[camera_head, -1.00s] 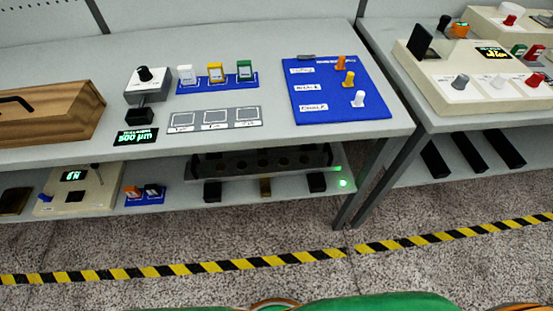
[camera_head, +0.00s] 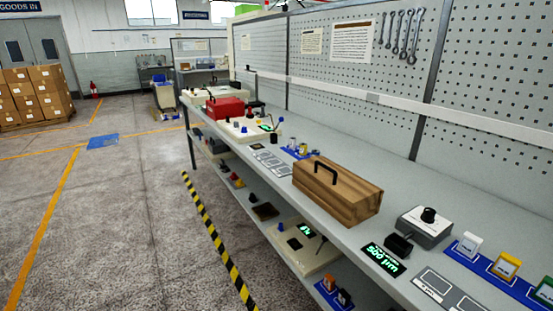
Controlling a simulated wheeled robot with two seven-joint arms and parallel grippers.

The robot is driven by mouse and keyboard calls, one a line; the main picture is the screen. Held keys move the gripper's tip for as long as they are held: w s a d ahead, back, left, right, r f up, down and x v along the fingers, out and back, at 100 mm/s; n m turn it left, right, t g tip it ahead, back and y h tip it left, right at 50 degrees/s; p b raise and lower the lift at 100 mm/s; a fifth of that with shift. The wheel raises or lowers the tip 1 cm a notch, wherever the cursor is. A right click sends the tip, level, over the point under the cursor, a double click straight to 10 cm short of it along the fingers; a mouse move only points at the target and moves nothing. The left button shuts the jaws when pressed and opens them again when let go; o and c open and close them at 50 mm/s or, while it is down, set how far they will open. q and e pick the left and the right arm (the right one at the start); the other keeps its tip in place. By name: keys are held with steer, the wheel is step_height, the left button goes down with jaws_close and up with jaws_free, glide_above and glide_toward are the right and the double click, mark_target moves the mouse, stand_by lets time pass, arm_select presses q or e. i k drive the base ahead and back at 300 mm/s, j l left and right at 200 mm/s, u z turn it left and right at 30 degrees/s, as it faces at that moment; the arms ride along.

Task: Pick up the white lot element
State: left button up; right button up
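The white lot element (camera_head: 468,244) stands on the blue strip (camera_head: 489,266) on the bench top at the lower right. It is a small upright block with a pale label face. A yellow element (camera_head: 505,266) and a green element (camera_head: 545,291), partly cut off by the frame edge, stand to its right on the same strip. A grey tray with marked squares (camera_head: 450,292) lies in front of the strip. Neither of my grippers shows in the head view.
A grey box with a black knob (camera_head: 425,226) and a green-lit display (camera_head: 383,260) stand left of the white element. A wooden box (camera_head: 337,189) sits further along the bench (camera_head: 385,229). Open floor with a yellow-black stripe (camera_head: 215,238) lies to the left.

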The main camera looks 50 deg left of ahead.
mark_target(292, 141)
steer(key=u, duration=1.35)
steer(key=i+j+z, duration=0.4)
steer(key=j, duration=0.15)
steer(key=i+j+z, duration=0.15)
steer(key=j+z, duration=0.25)
steer(key=j, duration=0.15)
steer(key=i+j+z, duration=0.15)
steer(key=j+z, duration=0.25)
steer(key=j, duration=0.3)
steer(key=j+z, duration=0.4)
steer(key=j, duration=0.25)
steer(key=j+z, duration=0.45)
steer(key=j, duration=0.3)
